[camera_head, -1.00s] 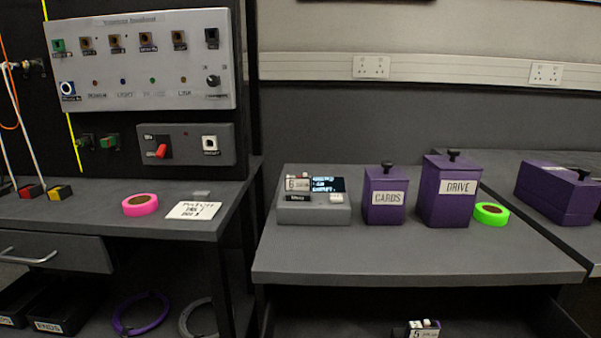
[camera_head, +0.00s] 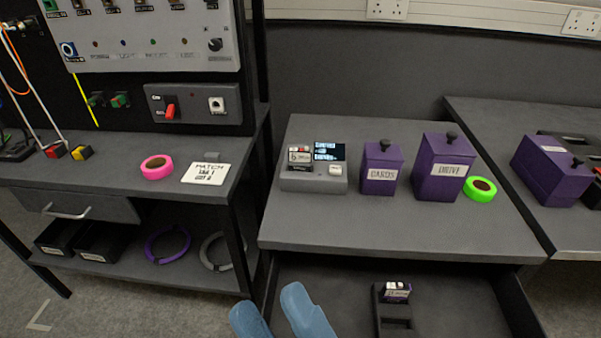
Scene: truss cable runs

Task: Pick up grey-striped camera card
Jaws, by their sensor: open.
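A small card with a white label and dark edge (camera_head: 396,290) stands in the far slot of a dark holder (camera_head: 394,327) in the open drawer below the middle bench. A second labelled card with a reddish part (camera_head: 299,154) sits in the grey reader box (camera_head: 313,184) on the bench top. Both are too small to tell any grey stripe. My gripper (camera_head: 268,306) shows as two blue fingers at the bottom edge. It is open and empty, left of the holder and apart from it.
The open drawer (camera_head: 460,300) has bare floor around the holder. Purple boxes marked CARDS (camera_head: 381,170) and DRIVE (camera_head: 441,172) stand on the bench beside green tape (camera_head: 480,188). The bench's front edge (camera_head: 400,252) overhangs the drawer. A left bench (camera_head: 110,182) carries pink tape (camera_head: 157,167).

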